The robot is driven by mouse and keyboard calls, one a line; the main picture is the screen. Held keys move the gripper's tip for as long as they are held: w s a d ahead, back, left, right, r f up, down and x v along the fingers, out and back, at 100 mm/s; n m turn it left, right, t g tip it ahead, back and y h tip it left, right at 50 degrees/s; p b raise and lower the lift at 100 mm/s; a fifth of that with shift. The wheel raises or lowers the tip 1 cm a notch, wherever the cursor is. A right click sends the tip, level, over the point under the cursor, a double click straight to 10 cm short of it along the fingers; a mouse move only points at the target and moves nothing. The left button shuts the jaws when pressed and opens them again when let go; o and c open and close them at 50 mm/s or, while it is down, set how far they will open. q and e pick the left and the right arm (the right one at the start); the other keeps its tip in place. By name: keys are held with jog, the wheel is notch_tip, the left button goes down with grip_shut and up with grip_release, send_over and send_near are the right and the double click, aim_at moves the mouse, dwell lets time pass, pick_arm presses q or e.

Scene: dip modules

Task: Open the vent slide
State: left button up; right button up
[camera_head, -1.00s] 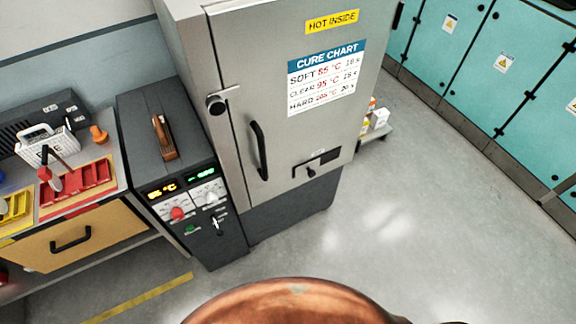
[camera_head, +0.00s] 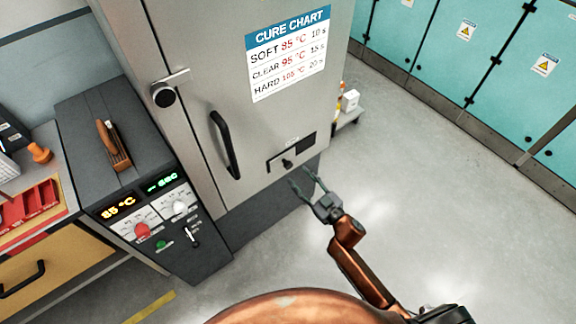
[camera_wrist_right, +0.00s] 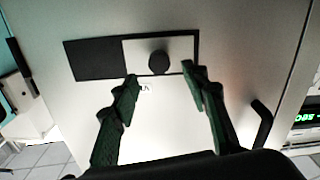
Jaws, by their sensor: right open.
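The vent slide (camera_head: 279,161) is a small plate with a dark round knob (camera_head: 287,163) in a dark slot, low on the grey oven door (camera_head: 205,60). In the right wrist view the slide plate (camera_wrist_right: 138,52) covers the right part of the slot, and the black slot (camera_wrist_right: 90,60) shows bare at its left. The knob (camera_wrist_right: 159,62) stands out from the plate. My right gripper (camera_head: 306,180) is open and empty, just below and right of the slide. In the wrist view its fingertips (camera_wrist_right: 160,76) lie on either side of the knob, slightly below it. My left gripper is not in view.
A black door handle (camera_head: 226,145) stands left of the slide. A control box (camera_head: 125,200) with knobs and displays adjoins the oven at left. Teal cabinets (camera_head: 440,50) line the back right. The grey floor (camera_head: 430,200) at right is clear.

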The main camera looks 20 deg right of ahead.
aim_at(290, 166)
jog(key=b+x, duration=0.1)
jog(key=x, duration=0.6)
jog(key=shift+w+b, duration=0.25)
jog(key=shift+b, duration=0.05)
jog(key=shift+c, duration=0.4)
grip_shut()
